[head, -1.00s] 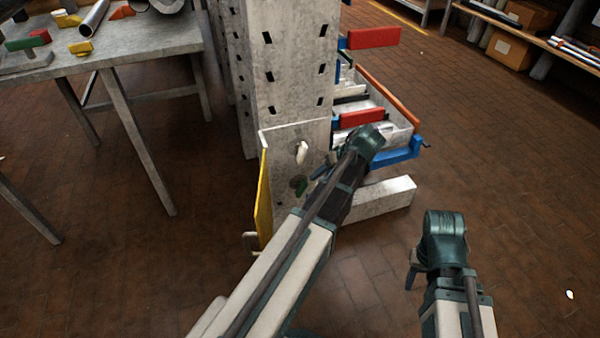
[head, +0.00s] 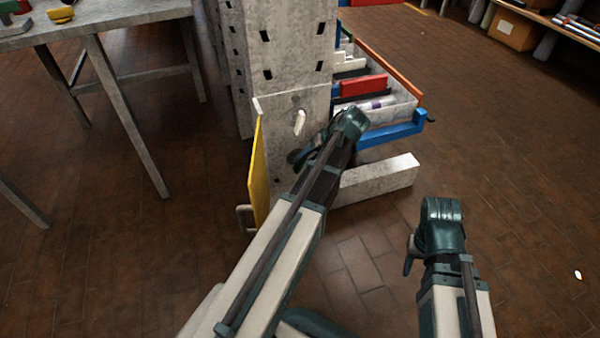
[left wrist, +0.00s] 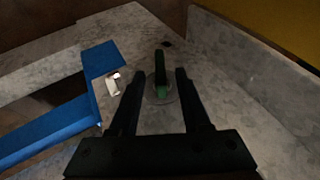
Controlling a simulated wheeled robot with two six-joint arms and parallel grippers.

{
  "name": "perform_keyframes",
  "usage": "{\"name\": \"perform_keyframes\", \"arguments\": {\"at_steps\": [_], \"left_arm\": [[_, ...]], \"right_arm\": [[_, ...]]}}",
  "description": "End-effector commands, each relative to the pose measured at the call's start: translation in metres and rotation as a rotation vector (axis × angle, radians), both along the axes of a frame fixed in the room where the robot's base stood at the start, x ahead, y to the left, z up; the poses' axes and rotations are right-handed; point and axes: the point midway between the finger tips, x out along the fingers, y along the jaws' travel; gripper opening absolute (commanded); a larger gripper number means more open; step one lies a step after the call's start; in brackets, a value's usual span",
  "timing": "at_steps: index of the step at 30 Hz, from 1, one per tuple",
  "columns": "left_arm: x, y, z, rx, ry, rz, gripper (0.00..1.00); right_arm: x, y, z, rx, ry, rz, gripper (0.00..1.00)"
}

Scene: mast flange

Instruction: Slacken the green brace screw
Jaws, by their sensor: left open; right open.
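The green brace screw (left wrist: 161,92) shows in the left wrist view, between the two fingers of my left gripper (left wrist: 160,74). The fingers stand apart, one on each side of it, with no clear contact; I cannot tell the depth. A dark upright shape (left wrist: 160,62) rises above the green part. In the head view my left gripper (head: 303,160) is at the face of the grey mast (head: 290,100) and hides the screw. My right gripper (head: 409,262) hangs over the floor at the right; its fingers are mostly hidden behind its wrist.
A white knob (head: 300,122) sits on the mast face above my left gripper. A yellow panel (head: 258,175) stands at the mast's left edge. A blue-edged rack (head: 390,135) with a red block (head: 363,86) is at right. A grey bench (head: 120,20) stands at left.

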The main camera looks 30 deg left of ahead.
Motion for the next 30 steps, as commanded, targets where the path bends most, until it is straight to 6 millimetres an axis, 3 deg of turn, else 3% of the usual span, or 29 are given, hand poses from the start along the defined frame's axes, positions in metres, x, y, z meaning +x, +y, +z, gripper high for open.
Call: {"name": "perform_keyframes", "arguments": {"at_steps": [1,7,22,23,30], "left_arm": [[-0.001,0.005,-0.013,0.000,0.000,0.002,0.47],[-0.002,0.017,-0.028,0.000,0.001,0.001,0.47],[-0.003,0.023,-0.033,0.000,0.000,0.000,0.47],[-0.003,0.023,-0.033,0.000,0.000,0.000,0.46],[-0.003,0.023,-0.034,0.000,0.000,0.000,0.03]], "right_arm": [[0.000,0.000,-0.013,0.000,-0.001,0.000,0.50],[0.000,0.000,-0.028,0.001,-0.002,0.001,0.50],[0.001,0.000,-0.033,0.001,-0.003,0.001,0.50],[0.001,0.000,-0.033,0.001,-0.003,0.001,0.50],[0.001,0.000,-0.033,0.001,-0.002,0.001,0.50]]}}
